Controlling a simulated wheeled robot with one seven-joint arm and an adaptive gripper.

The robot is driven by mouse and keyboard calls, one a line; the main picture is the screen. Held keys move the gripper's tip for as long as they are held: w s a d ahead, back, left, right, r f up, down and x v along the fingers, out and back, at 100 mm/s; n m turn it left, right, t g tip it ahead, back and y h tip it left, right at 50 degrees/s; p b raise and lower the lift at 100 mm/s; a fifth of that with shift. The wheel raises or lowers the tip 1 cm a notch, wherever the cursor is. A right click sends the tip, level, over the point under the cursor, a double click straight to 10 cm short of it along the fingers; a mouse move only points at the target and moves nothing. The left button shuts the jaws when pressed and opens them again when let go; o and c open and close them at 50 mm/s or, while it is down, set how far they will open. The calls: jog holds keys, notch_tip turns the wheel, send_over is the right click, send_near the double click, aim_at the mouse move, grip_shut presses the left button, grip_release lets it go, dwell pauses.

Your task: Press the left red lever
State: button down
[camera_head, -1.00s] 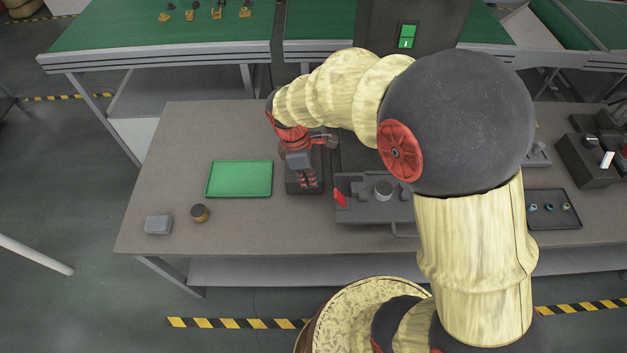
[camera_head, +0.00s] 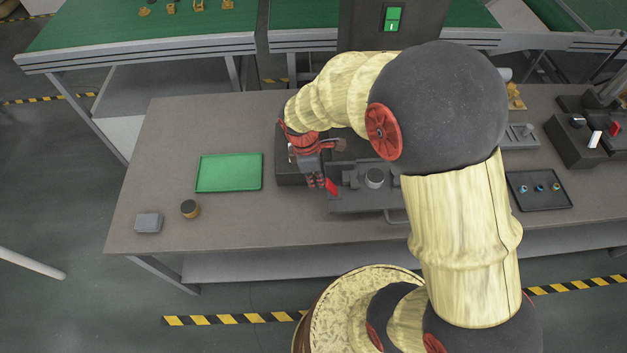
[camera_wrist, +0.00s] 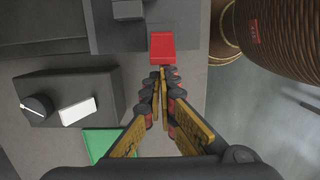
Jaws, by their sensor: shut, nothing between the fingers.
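The left red lever (camera_head: 332,186) sticks out from the left front of a grey fixture (camera_head: 362,202) on the bench. In the wrist view the lever (camera_wrist: 162,47) is a red block just beyond my fingertips. My gripper (camera_head: 317,183) is shut and empty, close to the left of the lever in the head view. In the wrist view the fingertips of my gripper (camera_wrist: 163,76) are together, in line with the lever. I cannot tell whether they touch it.
A green tray (camera_head: 229,173), a grey block (camera_head: 148,222) and a round dark-topped piece (camera_head: 190,209) lie to the left. Another red lever (camera_head: 614,129) is at the far right. A dark box with a knob and white switch (camera_wrist: 78,111) shows in the wrist view.

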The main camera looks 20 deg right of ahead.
aim_at(328, 180)
dwell(0.3)
jog(key=shift+s+d+r+t+y, duration=0.2)
jog(key=shift+d+r+y, duration=0.1)
jog(key=shift+d+y, duration=0.25)
jog(key=shift+s+d+r+t+y, duration=0.15)
jog(key=shift+d+r+y, duration=0.15)
jog(key=shift+d+y, duration=0.25)
jog(key=shift+s+d+r+t+y, duration=0.2)
jog(key=shift+d+r+y, duration=0.15)
jog(key=shift+d, duration=0.25)
jog(key=shift+d+y, duration=0.25)
jog(key=shift+y, duration=0.1)
jog(key=shift+a+r, duration=0.15)
jog(key=shift+r+p, duration=0.45)
jog(key=shift+r, duration=0.35)
